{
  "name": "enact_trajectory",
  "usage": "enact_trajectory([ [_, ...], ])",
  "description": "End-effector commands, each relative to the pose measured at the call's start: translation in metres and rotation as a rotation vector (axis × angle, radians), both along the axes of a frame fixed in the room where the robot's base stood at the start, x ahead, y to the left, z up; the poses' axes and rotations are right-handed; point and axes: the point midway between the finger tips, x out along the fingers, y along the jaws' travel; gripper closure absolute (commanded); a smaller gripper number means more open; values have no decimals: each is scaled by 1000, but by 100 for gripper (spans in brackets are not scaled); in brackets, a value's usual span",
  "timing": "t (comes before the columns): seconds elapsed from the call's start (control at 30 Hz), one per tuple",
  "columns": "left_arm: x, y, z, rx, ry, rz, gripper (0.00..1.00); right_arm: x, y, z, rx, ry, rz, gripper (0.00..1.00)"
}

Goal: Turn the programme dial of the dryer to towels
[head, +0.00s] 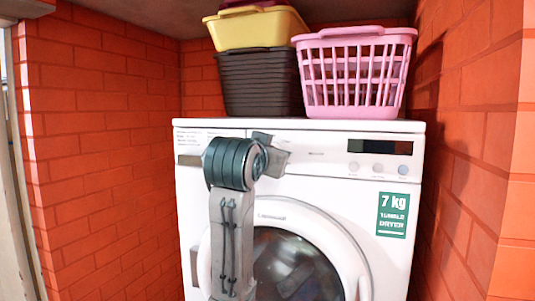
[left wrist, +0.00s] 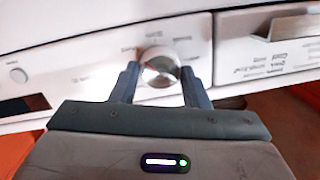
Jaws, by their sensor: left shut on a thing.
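The white dryer (head: 340,187) stands in a brick alcove, with its control panel along the top front. In the left wrist view the round silver programme dial (left wrist: 160,62) sits between the two fingers of my left gripper (left wrist: 160,78), which is shut on it. In the head view my left gripper (head: 270,152) is at the left part of the panel, and my own wrist hides the dial and most of the labels around it. The labels near the dial are too blurred to read, so I cannot tell which programme it points to. My right gripper is not in view.
On the dryer top are a pink basket (head: 357,75), a dark basket (head: 262,83) and a yellow basket (head: 255,28) stacked on the dark one. A dark display (head: 380,147) with buttons is at the panel's right. Brick walls (head: 100,150) stand close on both sides.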

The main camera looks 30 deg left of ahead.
Motion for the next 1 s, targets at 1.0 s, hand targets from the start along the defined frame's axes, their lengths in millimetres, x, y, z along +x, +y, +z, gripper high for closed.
enact_trajectory([
  [1.0, 1, -1, -6, 938, 231, -3, 82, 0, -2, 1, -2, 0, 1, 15],
])
